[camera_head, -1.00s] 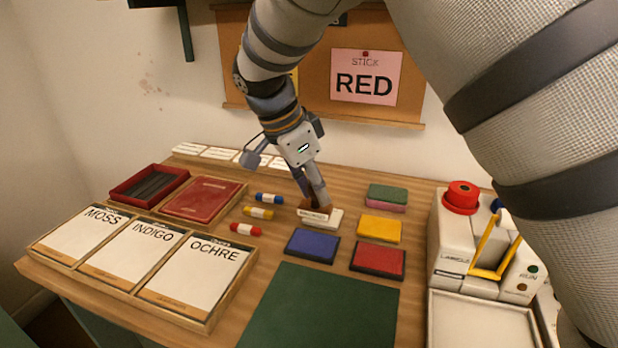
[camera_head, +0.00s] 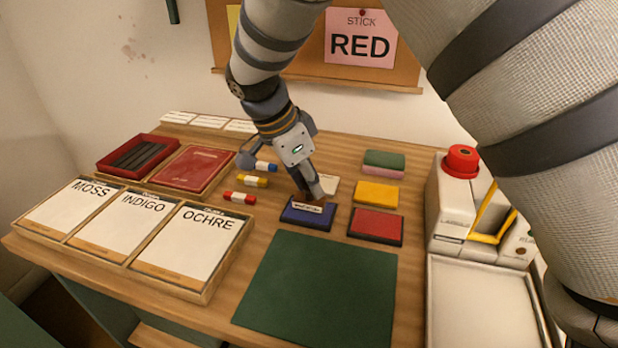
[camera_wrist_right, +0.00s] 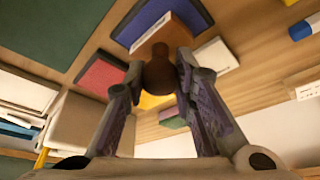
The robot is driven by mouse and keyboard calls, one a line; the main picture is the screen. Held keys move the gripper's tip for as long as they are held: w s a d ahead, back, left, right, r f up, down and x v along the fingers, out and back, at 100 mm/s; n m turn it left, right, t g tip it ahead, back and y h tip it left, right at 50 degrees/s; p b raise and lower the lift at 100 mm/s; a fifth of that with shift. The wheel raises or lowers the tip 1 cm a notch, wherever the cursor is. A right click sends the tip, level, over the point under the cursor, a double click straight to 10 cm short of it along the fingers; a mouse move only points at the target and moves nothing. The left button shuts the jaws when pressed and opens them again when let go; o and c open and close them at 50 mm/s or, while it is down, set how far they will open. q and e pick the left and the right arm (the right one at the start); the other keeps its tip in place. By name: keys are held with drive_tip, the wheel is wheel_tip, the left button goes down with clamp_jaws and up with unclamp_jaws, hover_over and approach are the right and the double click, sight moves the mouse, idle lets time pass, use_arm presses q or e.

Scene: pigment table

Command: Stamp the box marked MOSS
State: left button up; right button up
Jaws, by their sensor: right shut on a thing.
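The box marked MOSS (camera_head: 68,212) lies at the left front of the table, with a blank white face below its label. My right gripper (camera_head: 311,192) is shut on the wooden stamp (camera_head: 308,207), whose brown handle (camera_wrist_right: 159,72) shows between the fingers in the wrist view. The stamp is upright at the blue ink pad (camera_head: 306,219); I cannot tell whether it touches. The blue pad also shows in the wrist view (camera_wrist_right: 143,22). My left gripper is not in view.
The INDIGO box (camera_head: 125,226) and OCHRE box (camera_head: 188,246) adjoin MOSS. A white stamp rest (camera_head: 329,184) is behind the blue pad. Small colored sticks (camera_head: 240,197) lie left of it. A green mat (camera_head: 318,288) is clear. A pink card (camera_head: 361,38) reads STICK RED.

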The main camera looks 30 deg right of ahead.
drive_tip(key=shift+f, duration=0.55)
idle(0.7)
drive_tip(key=shift+f, duration=0.1)
idle(1.1)
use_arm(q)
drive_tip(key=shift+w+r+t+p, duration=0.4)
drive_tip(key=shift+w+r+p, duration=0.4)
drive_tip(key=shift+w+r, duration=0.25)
use_arm(e)
drive_tip(key=shift+r, duration=3.6)
